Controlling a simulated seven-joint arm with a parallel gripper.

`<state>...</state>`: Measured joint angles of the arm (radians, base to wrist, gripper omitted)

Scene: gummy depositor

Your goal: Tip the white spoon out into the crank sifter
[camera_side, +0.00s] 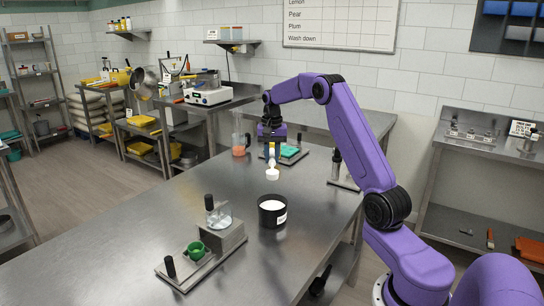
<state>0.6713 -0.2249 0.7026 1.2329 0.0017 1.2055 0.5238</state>
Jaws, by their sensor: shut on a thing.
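The white spoon (272,174) hangs below my gripper (271,150), with its round white bowl lowest. My gripper is shut on the spoon's upper part and holds it above the table, behind a black tub (267,217) of white powder. Whether the bowl holds anything is too small to tell. A metal unit (229,238) with a black-knobbed handle, a round clear part and a green cup (195,250) stands at the front left. It may be the crank sifter, but I cannot tell for sure. My gripper is well apart from it.
A clear jug (240,142) with orange contents stands behind, left of my gripper. A tray with a green mould (291,152) lies behind the spoon. A small metal device (343,178) stands at the table's right edge. The table's left middle is clear.

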